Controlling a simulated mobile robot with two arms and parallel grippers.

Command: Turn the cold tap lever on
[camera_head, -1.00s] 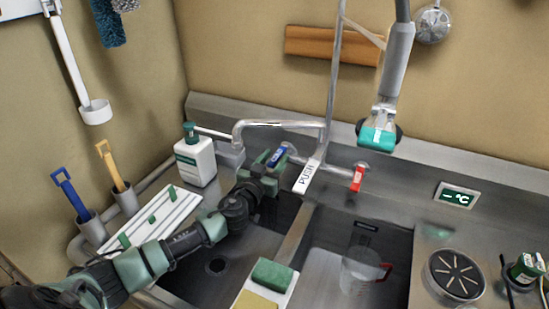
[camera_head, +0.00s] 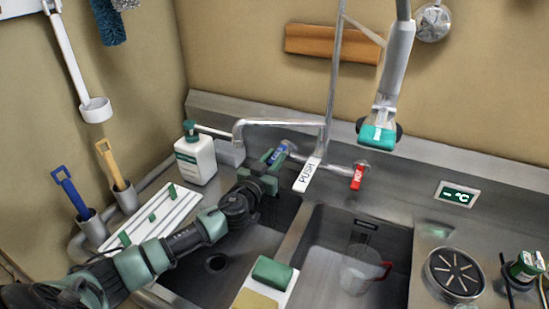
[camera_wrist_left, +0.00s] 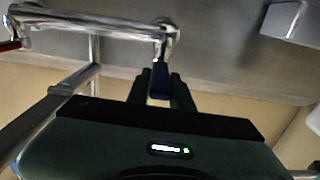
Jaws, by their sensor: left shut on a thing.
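The blue cold tap lever (camera_head: 278,154) sits at the left end of the chrome tap body above the left sink basin. My left gripper (camera_head: 272,160) reaches it from the lower left and is shut on the lever. In the left wrist view the dark blue lever (camera_wrist_left: 160,82) stands between the two fingers of my left gripper (camera_wrist_left: 161,90), just below the chrome valve (camera_wrist_left: 166,35). The fingers hide part of the lever. The right gripper is not in view.
The white PUSH lever (camera_head: 308,175) and red hot lever (camera_head: 358,177) are to the right. The spout (camera_head: 270,123) passes just above my gripper. A soap bottle (camera_head: 195,157) stands left. A jug (camera_head: 360,272) is in the right basin.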

